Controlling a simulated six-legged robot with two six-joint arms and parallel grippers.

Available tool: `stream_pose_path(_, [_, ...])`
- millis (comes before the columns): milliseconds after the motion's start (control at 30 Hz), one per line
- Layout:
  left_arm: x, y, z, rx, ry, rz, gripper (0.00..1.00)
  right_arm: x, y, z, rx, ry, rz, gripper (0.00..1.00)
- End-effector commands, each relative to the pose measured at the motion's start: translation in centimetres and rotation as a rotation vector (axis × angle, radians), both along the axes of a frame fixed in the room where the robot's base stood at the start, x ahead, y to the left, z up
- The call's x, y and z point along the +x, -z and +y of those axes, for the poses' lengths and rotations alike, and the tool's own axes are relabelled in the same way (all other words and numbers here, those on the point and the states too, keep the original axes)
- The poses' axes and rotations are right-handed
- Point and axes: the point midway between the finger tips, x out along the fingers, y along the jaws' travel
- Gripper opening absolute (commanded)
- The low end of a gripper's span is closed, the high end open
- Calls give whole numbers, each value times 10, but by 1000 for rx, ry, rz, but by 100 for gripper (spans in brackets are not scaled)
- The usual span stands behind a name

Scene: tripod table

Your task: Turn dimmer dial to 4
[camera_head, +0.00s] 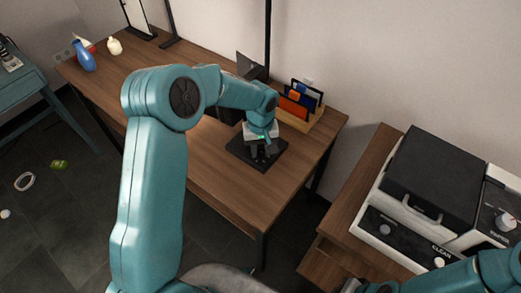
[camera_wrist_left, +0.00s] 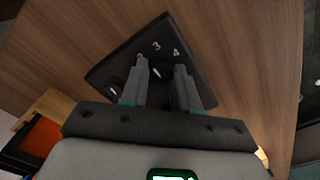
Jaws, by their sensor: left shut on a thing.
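The dimmer's black square base (camera_head: 236,150) lies on the wooden desk (camera_head: 190,127), and the base also shows in the left wrist view (camera_wrist_left: 120,62). A 3 and a 4 are printed near its edge there; other white marks are partly covered. My left gripper (camera_head: 263,152) is over the base, pointing down. In the left wrist view my left gripper's fingers (camera_wrist_left: 161,72) are closed on the dark dial knob (camera_wrist_left: 160,73), which is mostly hidden. I cannot read where its pointer stands. My right gripper (camera_head: 376,287) is partly cut off at the bottom edge.
A wooden holder (camera_head: 309,122) with coloured folders stands behind the dimmer, near the wall. A blue vase (camera_head: 84,57) stands at the desk's far left. A white and black machine (camera_head: 432,180) fills the right. The desk's front is clear.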

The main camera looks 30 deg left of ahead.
Motion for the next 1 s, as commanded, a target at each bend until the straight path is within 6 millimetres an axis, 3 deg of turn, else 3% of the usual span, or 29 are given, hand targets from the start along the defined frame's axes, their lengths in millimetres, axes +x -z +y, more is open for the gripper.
stream_pose_path(1000, [1,-2,0,2,964,-5,0,0,13,0,0,0,0,0])
